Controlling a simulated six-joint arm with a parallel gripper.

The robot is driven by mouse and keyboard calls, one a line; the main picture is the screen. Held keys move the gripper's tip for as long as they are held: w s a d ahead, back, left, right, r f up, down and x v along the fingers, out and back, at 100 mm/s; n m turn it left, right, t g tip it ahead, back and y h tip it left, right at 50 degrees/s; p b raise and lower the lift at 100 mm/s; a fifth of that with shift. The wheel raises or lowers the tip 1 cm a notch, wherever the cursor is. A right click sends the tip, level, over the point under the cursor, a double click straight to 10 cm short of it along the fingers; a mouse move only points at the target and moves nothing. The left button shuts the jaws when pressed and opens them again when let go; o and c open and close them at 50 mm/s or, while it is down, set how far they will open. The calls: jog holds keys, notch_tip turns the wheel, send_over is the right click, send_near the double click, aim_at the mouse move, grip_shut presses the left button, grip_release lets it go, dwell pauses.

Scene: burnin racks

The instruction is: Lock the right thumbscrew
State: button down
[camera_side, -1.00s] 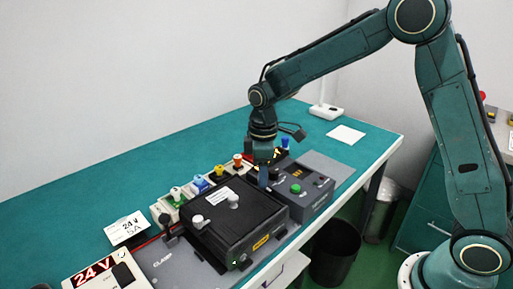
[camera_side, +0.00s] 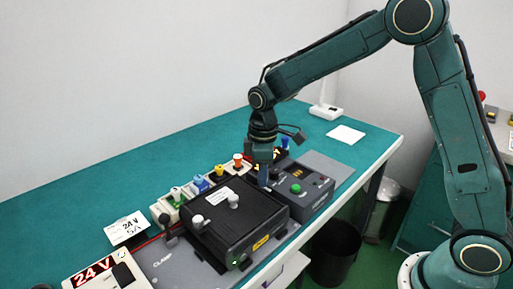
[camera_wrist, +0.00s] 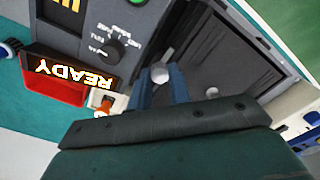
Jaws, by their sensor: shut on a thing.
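A black box (camera_side: 235,222) sits on the grey fixture plate on the bench, with two pale knobs (camera_side: 233,201) on its top. My gripper (camera_side: 264,181) points down at the box's back right edge, beside the grey control unit (camera_side: 318,192). In the wrist view, the blue fingers of my gripper (camera_wrist: 162,82) are shut around a small pale round head, the right thumbscrew (camera_wrist: 160,73). The side view hides this thumbscrew behind the fingers. Another pale knob (camera_wrist: 211,92) shows on the box in the wrist view.
The control unit has a green button (camera_side: 296,188). A lit READY display (camera_wrist: 75,75) is close by in the wrist view. Several coloured connectors (camera_side: 201,184) stand along the box's back side.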

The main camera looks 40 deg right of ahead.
jog(key=m, duration=0.4)
jog(key=shift+m, duration=0.4)
jog(key=m, duration=0.4)
jog(key=shift+m, duration=0.3)
jog(key=m, duration=0.4)
jog(key=shift+r, duration=0.1)
jog(key=shift+m, duration=2.1)
jog(key=shift+w, duration=0.1)
jog(key=c, duration=1.3)
grip_release()
